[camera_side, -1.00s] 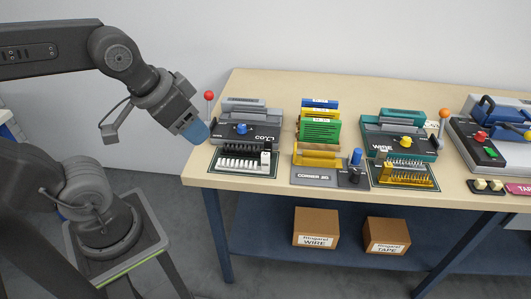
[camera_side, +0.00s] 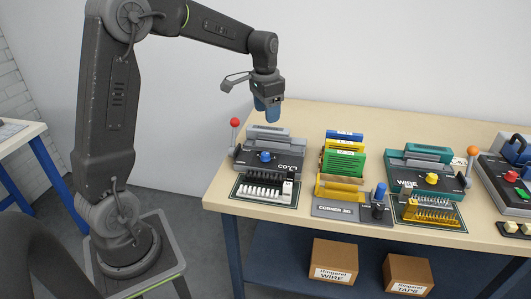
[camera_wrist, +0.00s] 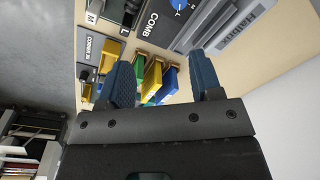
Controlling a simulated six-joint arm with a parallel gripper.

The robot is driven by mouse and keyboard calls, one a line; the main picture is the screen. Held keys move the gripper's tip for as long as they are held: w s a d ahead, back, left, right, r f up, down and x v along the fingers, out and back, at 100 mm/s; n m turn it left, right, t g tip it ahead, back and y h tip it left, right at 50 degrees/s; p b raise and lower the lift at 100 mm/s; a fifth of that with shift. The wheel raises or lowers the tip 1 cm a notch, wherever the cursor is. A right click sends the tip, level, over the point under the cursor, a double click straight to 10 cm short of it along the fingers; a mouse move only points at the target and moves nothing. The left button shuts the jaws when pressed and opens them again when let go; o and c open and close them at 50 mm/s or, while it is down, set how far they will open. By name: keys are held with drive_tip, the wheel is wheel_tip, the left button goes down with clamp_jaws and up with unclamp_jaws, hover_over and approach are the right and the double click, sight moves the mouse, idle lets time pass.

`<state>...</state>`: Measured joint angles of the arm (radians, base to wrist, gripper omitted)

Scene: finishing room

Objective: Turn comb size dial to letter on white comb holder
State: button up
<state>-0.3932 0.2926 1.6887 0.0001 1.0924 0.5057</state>
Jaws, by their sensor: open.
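The dark comb machine (camera_side: 282,165), marked COMB, stands at the table's left, with the blue size dial (camera_side: 265,156) on top. Part of the dial (camera_wrist: 182,5) shows at the wrist view's top edge, with a small M and L by it; its pointer setting is unclear. In front lies the black and white comb holder (camera_side: 265,190) with white teeth. A white block marked M (camera_wrist: 92,17) shows in the wrist view, seemingly at the holder's end. My gripper (camera_side: 267,116) is open and empty above the rear of the machine, apart from the dial; its blue fingers (camera_wrist: 160,65) are spread.
A red-knobbed lever (camera_side: 234,122) rises at the machine's left. To the right stand colored panels (camera_side: 343,160), a corner jig (camera_side: 338,210) with a blue-topped post (camera_side: 380,192), and the green WIRE machine (camera_side: 418,173).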

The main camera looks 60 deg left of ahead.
sight(266, 154)
drive_tip(key=shift+g, duration=0.4)
drive_tip(key=a+f, duration=0.1)
drive_tip(key=f, duration=0.4)
drive_tip(key=w+a+f, duration=0.1)
drive_tip(key=f, duration=0.5)
drive_tip(key=w+a+f, duration=0.1)
drive_tip(key=a+f, duration=0.1)
drive_tip(key=f, duration=0.4)
drive_tip(key=shift+f, duration=0.2)
drive_tip(key=c, duration=0.9)
